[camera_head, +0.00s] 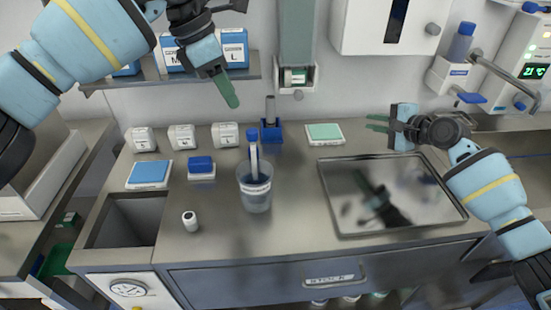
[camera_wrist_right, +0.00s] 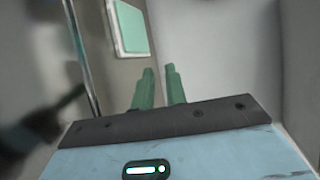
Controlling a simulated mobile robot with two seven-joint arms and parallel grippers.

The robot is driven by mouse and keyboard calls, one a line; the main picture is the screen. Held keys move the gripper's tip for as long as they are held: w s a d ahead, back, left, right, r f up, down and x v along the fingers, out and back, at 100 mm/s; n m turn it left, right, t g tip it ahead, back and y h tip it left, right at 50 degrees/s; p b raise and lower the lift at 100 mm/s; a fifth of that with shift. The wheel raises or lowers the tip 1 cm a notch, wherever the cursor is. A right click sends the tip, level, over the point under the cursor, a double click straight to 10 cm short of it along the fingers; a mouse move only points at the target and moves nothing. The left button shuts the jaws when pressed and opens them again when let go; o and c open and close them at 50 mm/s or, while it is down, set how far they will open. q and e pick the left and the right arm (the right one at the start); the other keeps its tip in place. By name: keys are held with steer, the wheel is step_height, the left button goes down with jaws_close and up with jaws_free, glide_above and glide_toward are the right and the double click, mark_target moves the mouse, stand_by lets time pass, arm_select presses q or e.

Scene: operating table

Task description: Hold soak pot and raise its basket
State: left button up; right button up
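The soak pot (camera_head: 257,197) is a translucent grey-blue cup with a white label band. It stands upright near the middle of the steel counter. The basket's handle (camera_head: 253,146), a pale stem with a blue top, sticks up out of the pot; the basket itself is hard to make out inside. My left gripper (camera_head: 232,101) is in the air above and to the left of the handle, green fingers pointing down; its fingers overlap, so their gap is hidden. My right gripper (camera_head: 372,122) is open and empty above the tray's back edge; its two fingers show apart in the right wrist view (camera_wrist_right: 160,85).
A steel tray (camera_head: 332,205) lies right of the pot. A blue holder (camera_head: 271,131) stands just behind it. Left are a small white vial (camera_head: 190,221), blue-topped boxes (camera_head: 149,173) and a sunken basin (camera_head: 123,222). The counter in front of the pot is clear.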

steer(key=s+a+n+g, duration=0.1)
steer(key=a+n+g, duration=0.1)
steer(key=a, duration=0.3)
steer(key=s+a+f+n+g, duration=0.1)
steer(key=s+a+n+g, duration=0.1)
steer(key=a+n+g, duration=0.1)
steer(key=s+a+n+g, duration=0.2)
steer(key=a+g, duration=0.1)
steer(key=a, duration=0.4)
steer(key=shift+a+f+g+h, duration=0.15)
steer(key=shift+a+g+h, duration=0.15)
steer(key=shift+g+h, duration=0.1)
steer(key=s+a+r+n+g+h, duration=0.2)
steer(key=s+a+n+g+h, duration=0.1)
steer(key=s+h, duration=0.15)
steer(key=h, duration=0.1)
glide_toward(271, 177)
steer(key=f, duration=0.5)
steer(key=shift+w+a+f, duration=0.1)
steer(key=shift+a+f, duration=0.05)
steer(key=shift+a, duration=0.05)
steer(key=shift+f, duration=3.9)
